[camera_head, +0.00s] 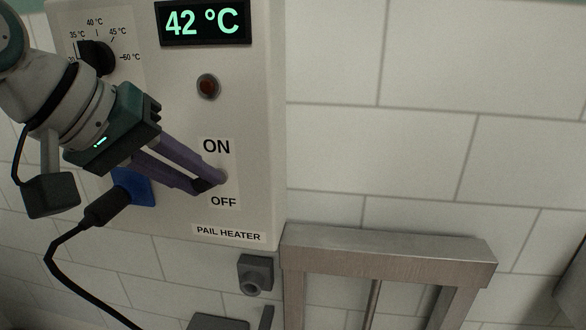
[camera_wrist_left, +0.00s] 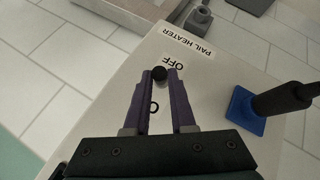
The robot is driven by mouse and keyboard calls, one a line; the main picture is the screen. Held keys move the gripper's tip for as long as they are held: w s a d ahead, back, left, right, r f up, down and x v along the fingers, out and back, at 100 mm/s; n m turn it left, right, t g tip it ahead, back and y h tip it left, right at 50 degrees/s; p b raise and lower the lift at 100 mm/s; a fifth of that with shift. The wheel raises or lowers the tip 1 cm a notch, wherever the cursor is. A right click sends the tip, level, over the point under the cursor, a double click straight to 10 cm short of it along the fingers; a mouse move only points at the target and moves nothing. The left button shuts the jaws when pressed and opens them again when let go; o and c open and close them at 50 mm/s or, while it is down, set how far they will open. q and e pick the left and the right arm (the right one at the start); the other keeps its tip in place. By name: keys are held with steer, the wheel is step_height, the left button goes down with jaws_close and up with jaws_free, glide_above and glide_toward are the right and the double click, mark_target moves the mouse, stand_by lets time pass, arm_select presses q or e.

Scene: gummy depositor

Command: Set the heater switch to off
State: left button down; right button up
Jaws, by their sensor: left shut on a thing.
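The heater switch (camera_head: 223,177) is on the pale front panel marked PAIL HEATER, between the ON label (camera_head: 216,146) above and the OFF label (camera_head: 223,201) below. My left gripper (camera_head: 213,183) reaches it from the left with purple fingers. In the left wrist view, the fingers of my left gripper (camera_wrist_left: 160,78) are shut on the switch's dark round tip (camera_wrist_left: 159,73), close to the OFF label (camera_wrist_left: 173,62). The fingers hide most of the lever, so I cannot tell its exact tilt. My right gripper is not in view.
The display (camera_head: 203,20) reads 42 °C above a dark red lamp (camera_head: 208,86). A black dial (camera_head: 97,56) is at the upper left. A blue plate (camera_head: 136,188) with a black plug and cable (camera_head: 105,208) sits below my gripper. A metal frame (camera_head: 390,252) stands at lower right.

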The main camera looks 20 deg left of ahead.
arm_select(q)
steer(key=shift+s+f+m+t+y+b, duration=0.1)
steer(key=shift+f+m+t+b, duration=0.25)
steer(key=shift+f+t+b, duration=1.45)
steer(key=shift+s+r+m+t+y+b, duration=0.1)
steer(key=shift+r+m+t+b, duration=0.6)
steer(key=shift+b, duration=2.45)
steer(key=shift+s+f+m+t+y+b, duration=0.1)
steer(key=shift+f+t+b, duration=1.25)
steer(key=shift+b, duration=1.15)
steer(key=shift+r+t, duration=0.25)
steer(key=shift+r, duration=0.05)
steer(key=c, duration=0.8)
jaws_free()
steer(key=shift+o, duration=0.2)
steer(key=s+a+r+p, duration=0.1)
steer(key=s+p, duration=0.5)
steer(key=s, duration=0.3)
steer(key=shift+s, duration=0.35)
